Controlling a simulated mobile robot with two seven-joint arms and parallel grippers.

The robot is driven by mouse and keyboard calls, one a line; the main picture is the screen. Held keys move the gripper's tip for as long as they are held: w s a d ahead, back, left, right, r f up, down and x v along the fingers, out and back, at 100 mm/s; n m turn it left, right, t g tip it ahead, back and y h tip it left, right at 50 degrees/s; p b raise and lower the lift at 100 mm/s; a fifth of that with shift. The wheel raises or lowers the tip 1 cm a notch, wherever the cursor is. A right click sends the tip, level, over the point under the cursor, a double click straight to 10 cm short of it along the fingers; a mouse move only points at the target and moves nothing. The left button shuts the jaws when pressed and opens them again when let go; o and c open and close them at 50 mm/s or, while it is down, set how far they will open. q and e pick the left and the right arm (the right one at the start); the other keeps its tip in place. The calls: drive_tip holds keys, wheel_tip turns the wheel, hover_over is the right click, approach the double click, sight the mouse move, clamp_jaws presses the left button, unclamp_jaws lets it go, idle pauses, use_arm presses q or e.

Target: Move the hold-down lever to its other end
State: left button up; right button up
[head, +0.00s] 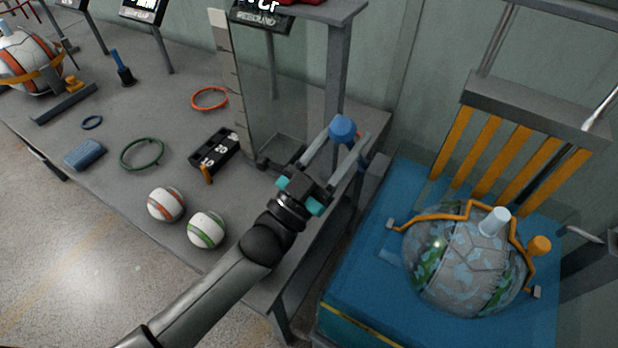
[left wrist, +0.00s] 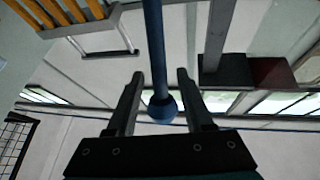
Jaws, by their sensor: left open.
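A blue round knob (head: 342,128) shows by the fingers of my left gripper (head: 348,136), near the right end of the table. In the left wrist view the knob (left wrist: 163,109) sits at the end of a straight blue rod (left wrist: 154,45). The rod lies between the spread fingers of my left gripper (left wrist: 160,76), which is open, with a gap on either side. I cannot tell for sure that this rod is the hold-down lever. An orange bar with an orange knob (head: 539,245) lies over the patterned ball (head: 465,262) on the blue press. My right gripper is not seen.
The grey table (head: 120,195) bears two white balls, an orange ring (head: 209,98), a green ring (head: 142,153) and a black numbered block (head: 214,152). A clear upright panel (head: 275,95) stands near my gripper. The press's slatted grey head (head: 535,105) hangs above the ball.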

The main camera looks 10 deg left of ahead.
use_arm(q)
drive_tip(key=v, duration=1.1)
drive_tip(key=shift+s+a, duration=0.2)
drive_tip(key=shift+s, duration=0.05)
drive_tip(key=shift+f, duration=0.15)
